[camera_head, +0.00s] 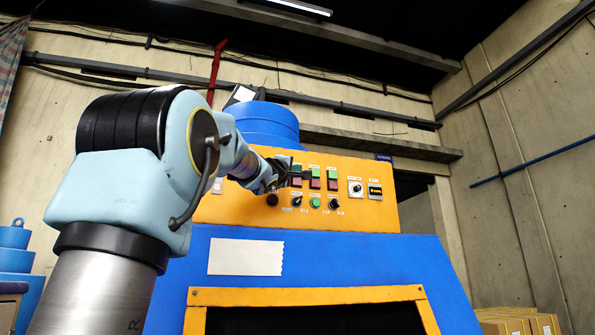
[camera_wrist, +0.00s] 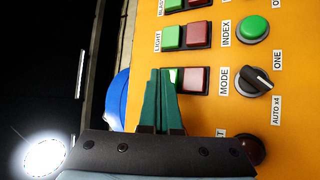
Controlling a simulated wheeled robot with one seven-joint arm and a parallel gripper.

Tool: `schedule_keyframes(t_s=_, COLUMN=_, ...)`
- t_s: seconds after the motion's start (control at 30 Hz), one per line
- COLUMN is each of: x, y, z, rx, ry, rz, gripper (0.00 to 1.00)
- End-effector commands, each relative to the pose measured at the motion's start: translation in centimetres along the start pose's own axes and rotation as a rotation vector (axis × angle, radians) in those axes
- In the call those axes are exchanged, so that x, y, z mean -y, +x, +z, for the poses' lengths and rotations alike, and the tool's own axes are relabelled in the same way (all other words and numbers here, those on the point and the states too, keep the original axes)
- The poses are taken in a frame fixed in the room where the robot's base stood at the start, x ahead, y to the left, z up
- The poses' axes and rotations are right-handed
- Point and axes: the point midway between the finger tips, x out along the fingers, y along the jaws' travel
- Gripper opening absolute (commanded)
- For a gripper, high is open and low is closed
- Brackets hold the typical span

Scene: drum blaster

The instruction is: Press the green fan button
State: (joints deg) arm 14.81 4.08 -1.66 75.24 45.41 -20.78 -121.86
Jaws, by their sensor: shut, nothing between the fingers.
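The green fan button (camera_wrist: 174,76) belongs to the pair partly covered by my fingers in the wrist view; its label is hidden. Its red partner (camera_wrist: 194,80) shows beside it. In the head view the leftmost green button (camera_head: 297,168) shows at the top of its pair on the orange panel (camera_head: 235,205). My gripper (camera_wrist: 161,72) is shut and empty, with its green fingertips in front of or against the fan button; I cannot tell whether they touch. In the head view my gripper (camera_head: 292,173) reaches the panel from the left.
The light pair's green button (camera_wrist: 172,37) sits close by. A round green index button (camera_wrist: 253,28), a black mode knob (camera_wrist: 254,81) and a dark red button (camera_wrist: 246,149) are also near. A white dial (camera_head: 355,187) and small display (camera_head: 375,191) sit to the right.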

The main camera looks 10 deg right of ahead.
Motion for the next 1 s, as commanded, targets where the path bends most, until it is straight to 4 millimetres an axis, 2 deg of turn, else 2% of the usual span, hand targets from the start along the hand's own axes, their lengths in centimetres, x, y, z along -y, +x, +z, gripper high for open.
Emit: schedule_keyframes(t_s=1.0, x=-1.0, y=-1.4, z=1.0, rx=0.0, ry=0.0, rz=0.0, gripper=0.0)
